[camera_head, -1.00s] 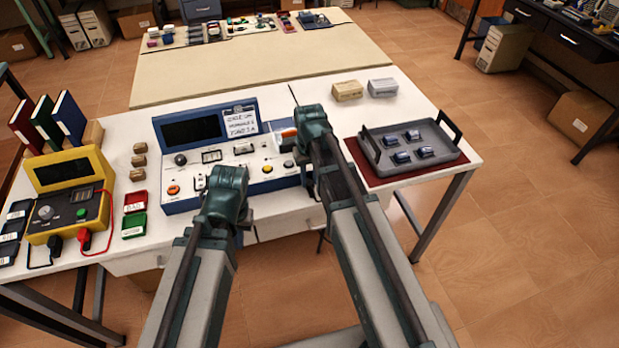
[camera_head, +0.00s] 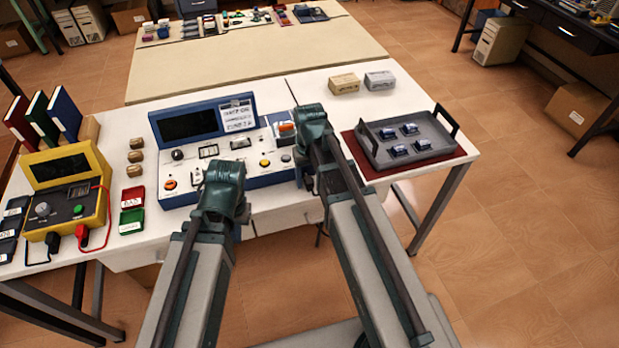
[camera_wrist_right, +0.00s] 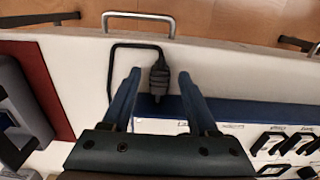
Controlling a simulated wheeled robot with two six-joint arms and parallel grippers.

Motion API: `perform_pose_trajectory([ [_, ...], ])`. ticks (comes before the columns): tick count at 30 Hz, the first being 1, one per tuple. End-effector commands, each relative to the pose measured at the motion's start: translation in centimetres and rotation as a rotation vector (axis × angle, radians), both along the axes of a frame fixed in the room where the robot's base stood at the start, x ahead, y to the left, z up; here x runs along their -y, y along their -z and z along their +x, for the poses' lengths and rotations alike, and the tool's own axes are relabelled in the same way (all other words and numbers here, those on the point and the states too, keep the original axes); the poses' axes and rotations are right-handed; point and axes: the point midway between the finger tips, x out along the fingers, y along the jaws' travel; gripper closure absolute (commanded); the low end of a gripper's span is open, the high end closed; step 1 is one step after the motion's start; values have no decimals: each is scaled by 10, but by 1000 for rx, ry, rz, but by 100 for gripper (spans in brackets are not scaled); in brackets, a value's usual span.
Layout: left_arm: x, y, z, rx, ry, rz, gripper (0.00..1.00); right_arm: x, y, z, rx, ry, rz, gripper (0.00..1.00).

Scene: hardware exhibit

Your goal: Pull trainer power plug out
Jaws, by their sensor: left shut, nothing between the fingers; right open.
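The trainer (camera_head: 228,147) is a blue and white box with a dark screen and a knobbed panel, on the white table. Its black power plug (camera_wrist_right: 159,78) sits at the blue side of the trainer in the right wrist view, with a black cable looping off to the left. My right gripper (camera_wrist_right: 159,75) is open, one finger on each side of the plug, with gaps visible. In the head view my right gripper (camera_head: 312,118) is at the trainer's right end and hides the plug. My left gripper (camera_head: 222,182) is shut and empty in front of the trainer.
A grey tray (camera_head: 443,146) with several small blue parts lies on a red mat at right. A yellow meter (camera_head: 65,190) and red and green boxes (camera_head: 132,210) stand at left. A metal drawer handle (camera_wrist_right: 138,17) is near the table edge.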

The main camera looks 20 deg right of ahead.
Motion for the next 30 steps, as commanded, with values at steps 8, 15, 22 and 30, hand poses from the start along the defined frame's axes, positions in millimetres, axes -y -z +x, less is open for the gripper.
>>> perform_pose_trajectory([
  [8, 0, -18, 0, 0, 0, 0, 100, 0, -18, 0, 1, 0, 0, 40],
  [15, 0, -51, 0, 0, 0, 0, 100, 0, -51, 0, 0, 0, 0, 40],
  [22, 0, -87, 0, 0, 0, 0, 100, 0, -87, 0, 0, 0, 0, 40],
  [30, 0, -126, 0, 0, 0, 0, 100, 0, -126, 0, -1, 0, 0, 40],
])
